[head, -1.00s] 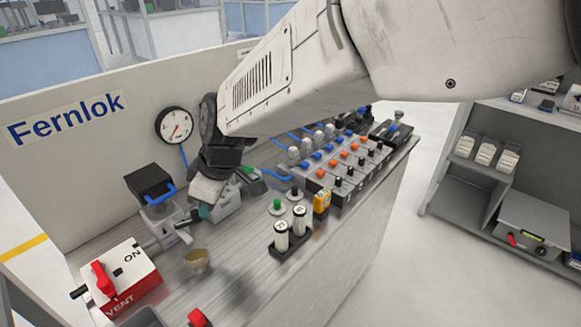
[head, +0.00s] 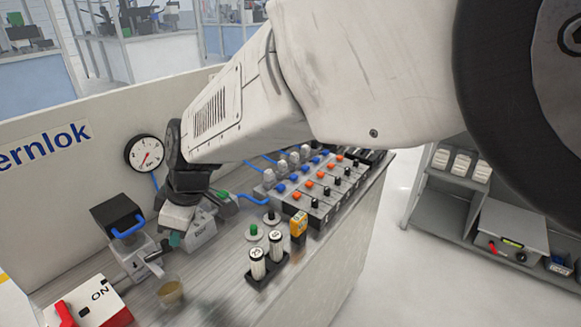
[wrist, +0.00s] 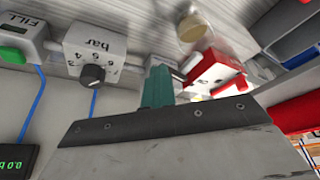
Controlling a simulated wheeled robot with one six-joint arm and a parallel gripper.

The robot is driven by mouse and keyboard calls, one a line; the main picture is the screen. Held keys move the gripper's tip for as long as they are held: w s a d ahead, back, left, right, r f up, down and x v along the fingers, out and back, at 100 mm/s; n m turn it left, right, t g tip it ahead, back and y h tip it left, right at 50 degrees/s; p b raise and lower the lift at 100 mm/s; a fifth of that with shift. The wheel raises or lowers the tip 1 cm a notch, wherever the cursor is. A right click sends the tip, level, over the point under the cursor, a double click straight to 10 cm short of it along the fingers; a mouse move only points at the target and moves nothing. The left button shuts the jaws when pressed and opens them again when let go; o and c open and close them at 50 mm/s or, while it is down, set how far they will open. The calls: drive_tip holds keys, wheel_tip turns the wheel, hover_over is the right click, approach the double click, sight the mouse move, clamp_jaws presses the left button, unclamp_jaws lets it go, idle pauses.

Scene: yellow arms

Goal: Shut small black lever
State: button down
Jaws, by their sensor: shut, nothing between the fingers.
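My gripper (head: 176,239) hangs low over the bench, beside the grey box marked "bar" (head: 203,228). In the wrist view its teal fingers (wrist: 157,86) are together with nothing between them. Just left of the fingers in the head view is a silver valve body (head: 133,262) with a small dark part (head: 165,246) near its end, possibly the small black lever. The fingers look close to it; contact cannot be told. In the wrist view the valve is mostly hidden behind the fingers. The "bar" box shows a round black knob (wrist: 92,76) there.
A brownish cup (head: 170,292) and a red-and-white switch box (head: 92,304) are in front. A gauge (head: 145,154) is on the back panel. White cylinders (head: 258,263) and valve blocks (head: 318,190) lie right.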

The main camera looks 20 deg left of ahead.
drive_tip(key=shift+s+a, duration=0.25)
drive_tip(key=shift+s, duration=0.5)
drive_tip(key=shift+w+d, duration=0.1)
drive_tip(key=w+d+r, duration=0.3)
drive_tip(key=d+r, duration=0.4)
drive_tip(key=r, duration=0.2)
drive_tip(key=shift+w+d+r, duration=0.2)
drive_tip(key=shift+w+d, duration=0.1)
drive_tip(key=shift+w, duration=0.1)
